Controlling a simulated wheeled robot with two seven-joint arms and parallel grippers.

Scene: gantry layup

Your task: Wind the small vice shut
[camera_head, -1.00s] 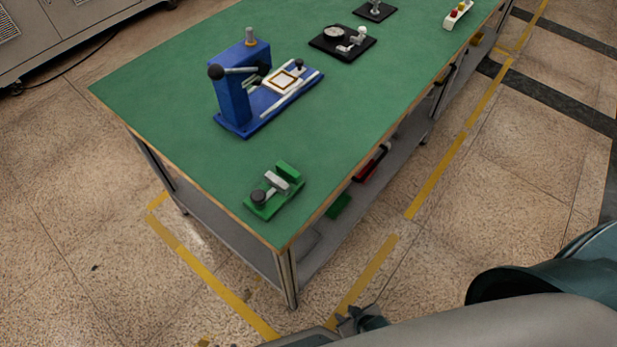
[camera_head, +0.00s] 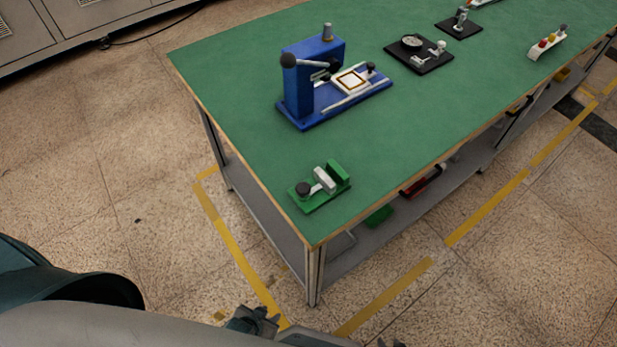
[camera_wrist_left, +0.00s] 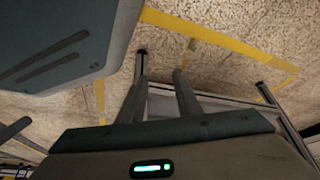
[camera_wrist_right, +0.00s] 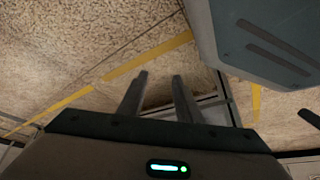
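The small vice (camera_head: 320,187) sits near the table's front corner in the head view. It has a green base, a grey jaw block (camera_head: 324,180), an upright green block (camera_head: 339,171) and a dark round knob (camera_head: 303,189) at its left end. A narrow gap seems to show between the grey and green blocks. My left gripper (camera_wrist_left: 160,76) is open and empty in the left wrist view; in the head view it is low, off the table's near edge. My right gripper (camera_wrist_right: 161,75) is open and empty in its wrist view. Neither gripper touches the vice.
The green-topped table (camera_head: 240,150) has a lower shelf. A blue press (camera_head: 300,85) stands behind the vice. Black fixtures (camera_head: 419,53) and a white block with coloured buttons (camera_head: 547,43) lie further back. The table top around the vice is clear.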

